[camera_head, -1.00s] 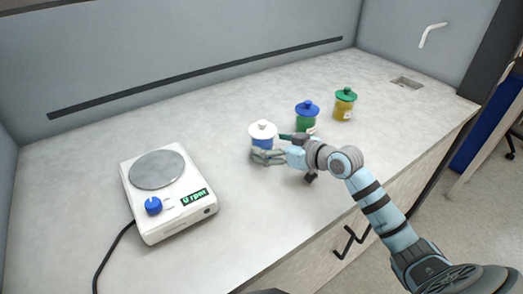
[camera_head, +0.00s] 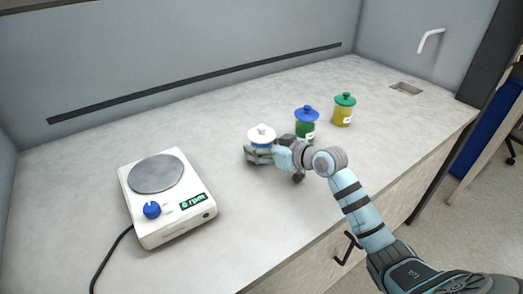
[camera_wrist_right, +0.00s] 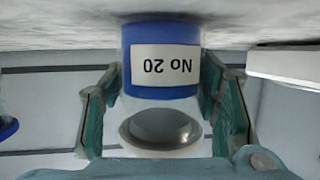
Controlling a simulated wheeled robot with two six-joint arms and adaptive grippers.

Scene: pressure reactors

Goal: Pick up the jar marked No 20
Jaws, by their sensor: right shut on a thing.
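The jar marked No 20 (camera_head: 262,135) has a white lid and a blue body. Its label "No 20" shows upside down in the right wrist view, on the jar's blue body (camera_wrist_right: 161,33). My right gripper (camera_head: 259,153) is shut around this jar, with one finger on each side. The fingers also show in the right wrist view (camera_wrist_right: 162,82). The gripper hides the lower part of the jar in the head view. The jar looks upright, at or close to the bench top; I cannot tell if it touches. My left gripper is not in view.
A green jar with a blue lid (camera_head: 306,127) stands just right of the gripper, and a yellow jar with a green lid (camera_head: 343,110) beyond it. A white stirrer (camera_head: 172,220) with a round plate stands at left. The bench (camera_head: 90,165) between is clear.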

